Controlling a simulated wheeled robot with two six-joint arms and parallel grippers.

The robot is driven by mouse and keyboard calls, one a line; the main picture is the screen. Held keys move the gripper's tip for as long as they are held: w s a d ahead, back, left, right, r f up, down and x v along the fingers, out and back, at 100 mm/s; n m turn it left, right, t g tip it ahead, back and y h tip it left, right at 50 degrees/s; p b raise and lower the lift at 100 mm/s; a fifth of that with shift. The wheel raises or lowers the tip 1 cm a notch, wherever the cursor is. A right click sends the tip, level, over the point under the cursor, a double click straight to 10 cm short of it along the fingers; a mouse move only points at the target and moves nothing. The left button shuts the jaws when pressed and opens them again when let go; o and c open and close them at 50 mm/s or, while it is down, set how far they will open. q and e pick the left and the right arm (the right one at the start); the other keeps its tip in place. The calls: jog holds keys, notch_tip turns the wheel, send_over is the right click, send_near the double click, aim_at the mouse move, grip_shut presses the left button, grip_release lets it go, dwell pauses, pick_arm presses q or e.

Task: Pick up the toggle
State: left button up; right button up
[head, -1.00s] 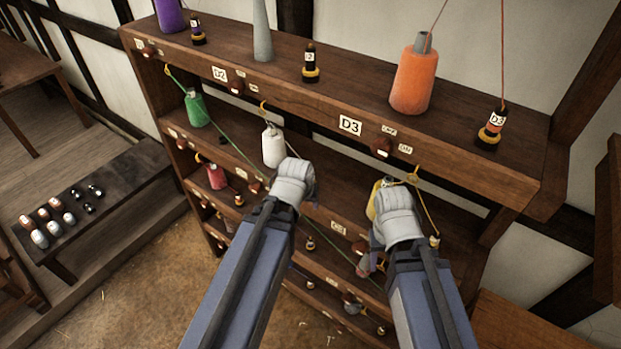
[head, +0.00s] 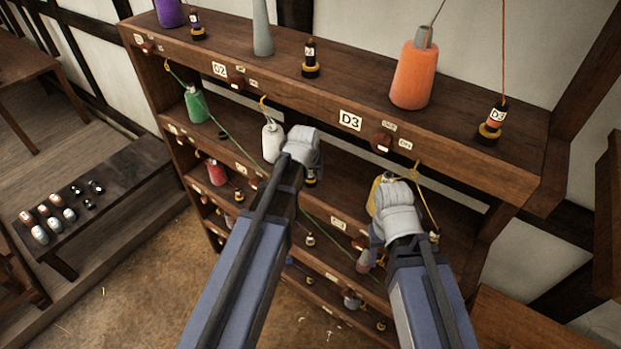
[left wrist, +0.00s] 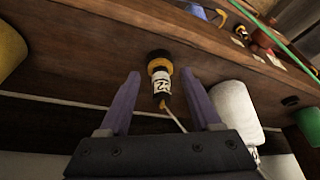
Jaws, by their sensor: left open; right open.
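A small black piece with a yellow base and a white label, which I take as the toggle, stands on the second shelf. It shows in the left wrist view (left wrist: 161,85), a thin cord running from it, and partly behind my arm in the head view (head: 311,178). My left gripper (left wrist: 159,78) is open, one finger on each side of it with gaps; contact is not visible. In the head view the wrist of my left gripper (head: 303,146) hides its fingers. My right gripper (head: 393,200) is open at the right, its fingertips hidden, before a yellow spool.
A white spool (head: 272,142) stands close left of my left gripper and shows in the left wrist view (left wrist: 238,112). The top shelf's front board (head: 300,112) overhangs. A green cord (head: 238,143) slants across the shelves. An orange spool (head: 414,78) stands on top.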

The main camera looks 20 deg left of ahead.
pick_arm(q)
jog(key=w, duration=0.1)
jog(key=w+f, duration=0.1)
jog(key=shift+w+a+b, duration=0.2)
jog(key=shift+w+b, duration=0.2)
jog(key=shift+f, duration=0.2)
jog(key=shift+r, duration=0.15)
jog(key=shift+c, duration=0.3)
grip_shut()
